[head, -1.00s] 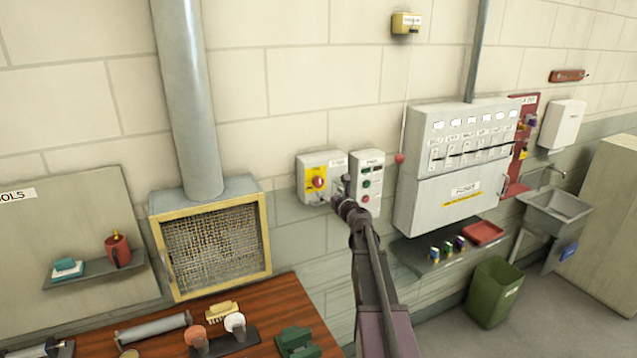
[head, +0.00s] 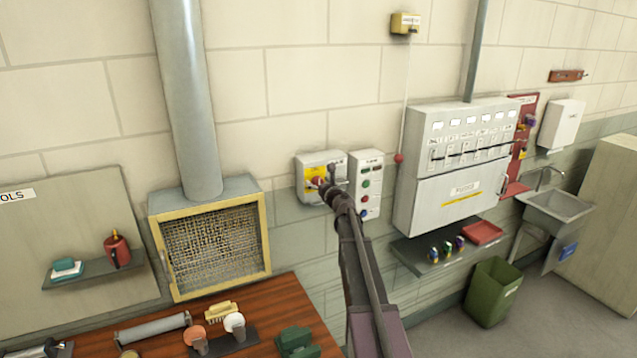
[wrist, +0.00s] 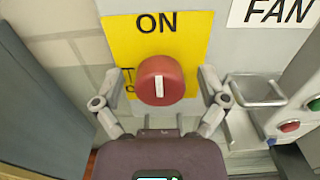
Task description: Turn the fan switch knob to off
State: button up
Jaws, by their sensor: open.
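The fan switch knob is a round red knob (wrist: 160,80) with a white pointer line, on a yellow plate (wrist: 190,30) marked "ON" at the top. Its pointer line is nearly upright, tilted slightly left at the top, below "ON". Lettering at the plate's left is partly hidden by the knob and a finger. The grey switch box (head: 308,160) is on the wall, with a "FAN" label (wrist: 277,11). My gripper (wrist: 158,98) is open, with one finger on each side of the knob. In the head view my gripper (head: 325,187) covers part of the box.
A metal bracket or handle (wrist: 262,91) sticks out right of the knob. A button box (head: 367,185) with green and red buttons is close on the right. A mesh-fronted vent hood (head: 263,240) is to the left.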

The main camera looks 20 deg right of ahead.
jog(key=c, duration=1.1)
jog(key=shift+c, duration=0.2)
jog(key=shift+n, duration=0.3)
jog(key=n, duration=0.4)
jog(key=shift+a, duration=0.1)
jog(key=n, duration=0.4)
jog(key=shift+n, duration=0.4)
jog(key=n, duration=0.4)
jog(key=shift+a+f, duration=0.1)
jog(key=n, duration=0.4)
jog(key=shift+f, duration=0.1)
jog(key=shift+n, duration=0.4)
